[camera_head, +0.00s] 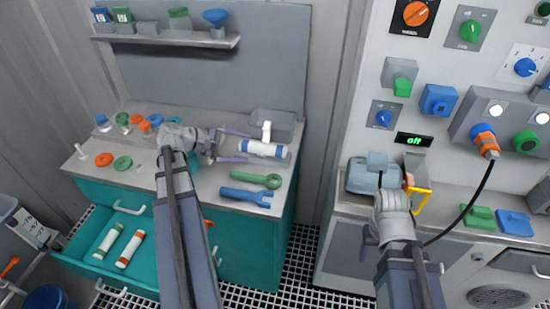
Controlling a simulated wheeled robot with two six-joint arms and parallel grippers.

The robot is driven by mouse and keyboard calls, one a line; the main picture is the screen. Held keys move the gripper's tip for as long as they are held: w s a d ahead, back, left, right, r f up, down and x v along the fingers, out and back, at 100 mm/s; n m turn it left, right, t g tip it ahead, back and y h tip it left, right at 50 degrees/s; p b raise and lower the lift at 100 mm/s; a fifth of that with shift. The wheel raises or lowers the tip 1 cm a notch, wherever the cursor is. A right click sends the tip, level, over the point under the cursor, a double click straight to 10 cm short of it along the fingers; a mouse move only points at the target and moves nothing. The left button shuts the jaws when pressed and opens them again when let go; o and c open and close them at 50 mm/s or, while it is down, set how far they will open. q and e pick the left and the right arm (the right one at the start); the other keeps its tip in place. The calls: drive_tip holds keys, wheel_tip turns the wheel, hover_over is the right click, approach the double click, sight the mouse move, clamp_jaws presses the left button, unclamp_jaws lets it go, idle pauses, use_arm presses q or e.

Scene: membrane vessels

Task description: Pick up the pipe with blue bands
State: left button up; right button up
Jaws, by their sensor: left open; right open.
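The white pipe with blue bands (263,148) lies on the grey workbench top, near its right end. My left gripper (247,147) is open, with its two purple fingers pointing right, one on the far side and one on the near side of the pipe's left end. I cannot tell whether they touch it. My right gripper (393,181) is open and empty, in front of the grey-blue device on the right counter; its fingers are hard to make out.
A white valve piece and grey bin (283,124) stand just behind the pipe. The open teal drawer holds a green-banded pipe (108,241) and an orange-banded pipe (130,249).

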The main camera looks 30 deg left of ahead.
sight(259, 148)
use_arm(q)
drive_tip(key=shift+b+x, duration=0.5)
drive_tip(key=shift+x, duration=0.4)
drive_tip(key=shift+w+r+b+x, duration=0.15)
drive_tip(key=shift+b+x, duration=0.45)
drive_tip(key=shift+x, duration=0.95)
drive_tip(key=shift+w+r+b+x, duration=0.15)
drive_tip(key=shift+b+x, duration=0.4)
drive_tip(key=shift+x, duration=1)
drive_tip(key=shift+a, duration=0.15)
clamp_jaws()
